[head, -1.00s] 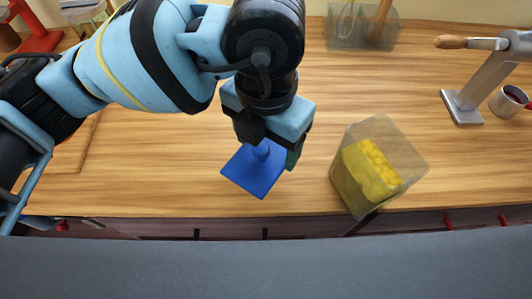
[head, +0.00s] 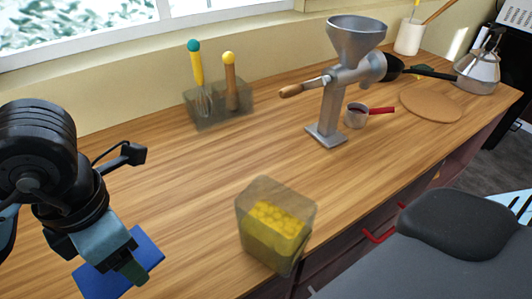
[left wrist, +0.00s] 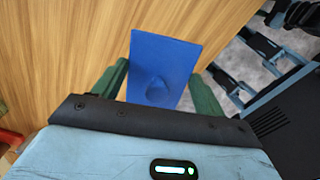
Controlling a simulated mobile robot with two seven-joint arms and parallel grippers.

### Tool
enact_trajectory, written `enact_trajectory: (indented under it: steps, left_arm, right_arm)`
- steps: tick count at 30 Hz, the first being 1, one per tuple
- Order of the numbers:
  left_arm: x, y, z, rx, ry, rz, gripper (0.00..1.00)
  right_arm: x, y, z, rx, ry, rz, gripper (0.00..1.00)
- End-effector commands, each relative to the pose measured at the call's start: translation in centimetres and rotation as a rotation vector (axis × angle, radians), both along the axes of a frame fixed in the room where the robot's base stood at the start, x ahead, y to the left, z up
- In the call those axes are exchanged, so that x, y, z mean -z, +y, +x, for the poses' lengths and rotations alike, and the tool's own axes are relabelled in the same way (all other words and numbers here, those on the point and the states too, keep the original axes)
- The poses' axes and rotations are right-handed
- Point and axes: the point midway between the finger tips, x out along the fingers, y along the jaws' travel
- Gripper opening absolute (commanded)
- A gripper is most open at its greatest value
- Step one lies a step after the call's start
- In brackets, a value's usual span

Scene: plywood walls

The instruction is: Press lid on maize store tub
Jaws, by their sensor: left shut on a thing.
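The maize store tub (head: 275,226) is a clear, open-topped box partly filled with yellow maize. It stands on the wooden counter near the front edge in the head view. The lid (head: 121,264) is a flat blue square, low at the left of the head view. My left gripper (head: 130,268) is shut on the lid's knob and holds it to the left of the tub, apart from it. In the left wrist view the lid (left wrist: 165,66) lies between the green fingers (left wrist: 159,90), with its round knob facing the camera. My right gripper is not in view.
A metal hand grinder (head: 340,85) stands behind the tub to the right, with a small cup (head: 357,115) beside it. A clear utensil box (head: 219,103) is at the back wall. A round board (head: 430,105) lies at right. The counter between lid and tub is clear.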

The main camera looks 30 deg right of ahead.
Motion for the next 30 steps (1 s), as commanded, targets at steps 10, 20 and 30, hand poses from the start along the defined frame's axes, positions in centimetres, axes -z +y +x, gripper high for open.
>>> enact_trajectory:
  steps: [10, 20, 30]
  left_arm:
    - [1.5, 5.3, 1.4, 0.564, 0.002, 0.005, 0.5]
    - [2.8, 10.1, 2.0, 1.109, 0.005, 0.007, 0.5]
    - [4.0, 14.7, 1.8, 1.637, 0.006, 0.004, 0.5]
  right_arm:
    - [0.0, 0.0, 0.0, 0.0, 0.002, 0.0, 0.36]
    - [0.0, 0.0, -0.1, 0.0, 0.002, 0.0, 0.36]
    - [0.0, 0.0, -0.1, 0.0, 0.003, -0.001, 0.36]
